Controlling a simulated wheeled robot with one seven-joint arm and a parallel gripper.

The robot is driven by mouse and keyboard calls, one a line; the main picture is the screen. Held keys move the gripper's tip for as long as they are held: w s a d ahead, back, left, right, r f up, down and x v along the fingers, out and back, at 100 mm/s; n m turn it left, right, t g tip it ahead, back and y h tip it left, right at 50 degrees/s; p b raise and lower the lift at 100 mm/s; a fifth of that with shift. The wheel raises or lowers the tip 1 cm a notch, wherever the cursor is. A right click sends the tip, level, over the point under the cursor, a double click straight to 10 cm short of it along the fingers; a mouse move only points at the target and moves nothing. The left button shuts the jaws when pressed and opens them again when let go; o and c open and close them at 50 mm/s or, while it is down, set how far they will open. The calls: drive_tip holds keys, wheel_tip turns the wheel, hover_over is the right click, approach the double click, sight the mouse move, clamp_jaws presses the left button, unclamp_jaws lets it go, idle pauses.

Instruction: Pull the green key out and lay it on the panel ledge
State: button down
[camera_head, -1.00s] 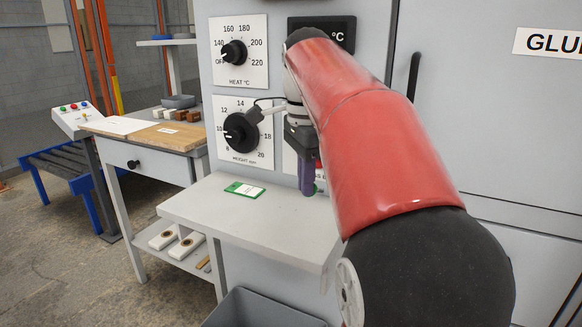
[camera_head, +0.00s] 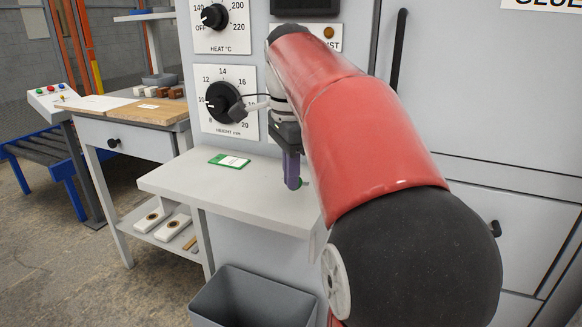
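My gripper (camera_head: 292,184) has a dark body and purple fingers pointing down, low over the right part of the pale panel ledge (camera_head: 205,187). I cannot tell whether its fingers are apart or closed, as they show edge-on. A green card with a white label (camera_head: 229,161) lies flat on the ledge, left of my gripper.
The HEIGHT dial (camera_head: 222,102) and HEAT dial (camera_head: 214,15) are on the upright panel behind the ledge. A grey bin (camera_head: 245,297) stands below the ledge. A wooden-topped table (camera_head: 140,110) is at left. The ledge's left and front parts are mostly clear.

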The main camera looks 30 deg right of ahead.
drive_tip(key=shift+f, duration=0.55)
drive_tip(key=c, duration=1.6)
unclamp_jaws()
drive_tip(key=shift+o, duration=0.2)
drive_tip(key=shift+r, duration=0.1)
wheel_tip(320, 180, up, 8)
drive_tip(key=shift+f+p, duration=0.15)
drive_tip(key=shift+p, duration=0.9)
drive_tip(key=shift+s, duration=0.1)
